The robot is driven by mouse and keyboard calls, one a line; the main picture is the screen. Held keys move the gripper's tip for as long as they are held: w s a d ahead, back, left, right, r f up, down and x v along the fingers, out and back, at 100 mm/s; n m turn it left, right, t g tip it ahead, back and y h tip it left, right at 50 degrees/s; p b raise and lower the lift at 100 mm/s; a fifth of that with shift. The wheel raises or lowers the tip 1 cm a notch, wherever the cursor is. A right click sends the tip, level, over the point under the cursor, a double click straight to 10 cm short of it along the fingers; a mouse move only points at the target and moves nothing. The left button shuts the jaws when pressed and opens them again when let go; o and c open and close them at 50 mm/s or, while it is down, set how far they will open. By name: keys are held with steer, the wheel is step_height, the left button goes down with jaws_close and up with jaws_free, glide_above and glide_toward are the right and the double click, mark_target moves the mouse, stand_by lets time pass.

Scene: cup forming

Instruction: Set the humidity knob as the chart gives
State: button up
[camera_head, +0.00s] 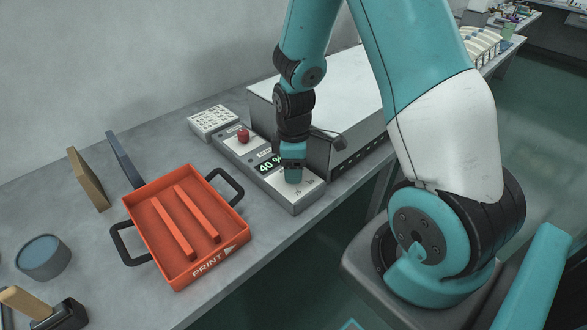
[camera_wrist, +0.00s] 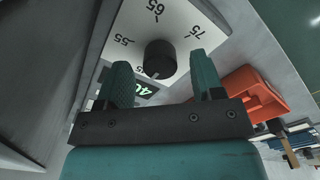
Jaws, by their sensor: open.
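The black humidity knob (camera_wrist: 160,59) shows in the wrist view on a pale dial plate (camera_wrist: 185,18) marked 55, 65 and 75, with another mark partly hidden. A light pointer line on the knob faces the display side. My gripper (camera_head: 293,173) points down over the dial end of the control box. In the wrist view its open fingers lie on either side of the knob, apart from it. In the head view the gripper hides the knob.
A white panel with small dark marks (camera_head: 213,122), possibly the chart, lies behind the control box; its text is unreadable. A red button (camera_head: 243,136) sits on the box. An orange PRINT tray (camera_head: 165,270) stands to the left. A grey metal housing (camera_head: 335,95) stands close behind my gripper.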

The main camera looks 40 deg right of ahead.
steer(key=shift+f, duration=0.6)
steer(key=c, duration=0.9)
